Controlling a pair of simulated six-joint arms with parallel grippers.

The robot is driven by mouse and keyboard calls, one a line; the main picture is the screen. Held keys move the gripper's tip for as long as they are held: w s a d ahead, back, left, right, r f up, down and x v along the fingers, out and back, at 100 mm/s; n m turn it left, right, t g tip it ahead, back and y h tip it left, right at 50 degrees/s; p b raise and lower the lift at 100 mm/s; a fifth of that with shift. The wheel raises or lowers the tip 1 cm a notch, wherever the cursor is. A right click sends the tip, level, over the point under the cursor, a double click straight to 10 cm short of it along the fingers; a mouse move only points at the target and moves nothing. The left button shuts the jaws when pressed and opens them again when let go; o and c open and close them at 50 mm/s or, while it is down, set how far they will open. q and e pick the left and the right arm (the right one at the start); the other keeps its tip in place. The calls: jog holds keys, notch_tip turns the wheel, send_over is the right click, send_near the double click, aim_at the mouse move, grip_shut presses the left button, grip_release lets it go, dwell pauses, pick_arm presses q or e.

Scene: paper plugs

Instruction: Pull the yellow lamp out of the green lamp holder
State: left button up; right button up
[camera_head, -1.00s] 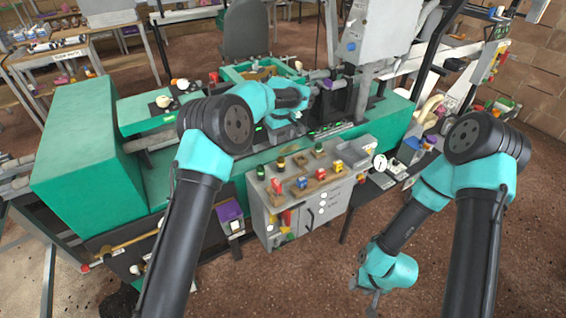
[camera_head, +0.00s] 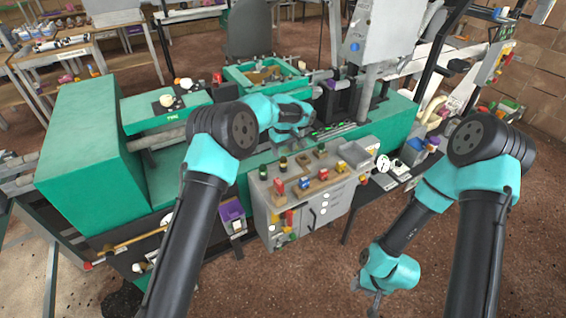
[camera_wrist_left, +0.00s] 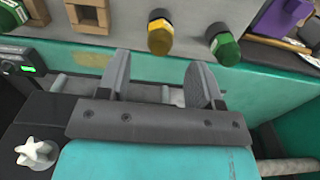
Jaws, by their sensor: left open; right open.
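In the left wrist view, the yellow lamp (camera_wrist_left: 161,41) sits in its holder (camera_wrist_left: 160,15), a dark ring with some green showing. A green lamp in a similar holder (camera_wrist_left: 226,48) is to its right. My left gripper (camera_wrist_left: 160,82) is open and empty, its fingers short of the yellow lamp and apart from it. In the head view, my left gripper (camera_head: 287,137) is behind the grey control box; its fingertips are hard to make out. Two small dark green lamp holders (camera_head: 283,163) show on the box top. My right gripper (camera_head: 373,294) hangs low at the right, open and empty.
The grey control box (camera_head: 308,210) carries several wooden blocks with red, yellow and blue pieces. The long green machine bed (camera_head: 160,187) lies behind it. The floor around my right gripper is clear.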

aim_at(283, 157)
pick_arm(q)
jog(key=shift+f, duration=0.2)
dwell(0.3)
jog(key=shift+f, duration=1.9)
grip_shut()
dwell(0.4)
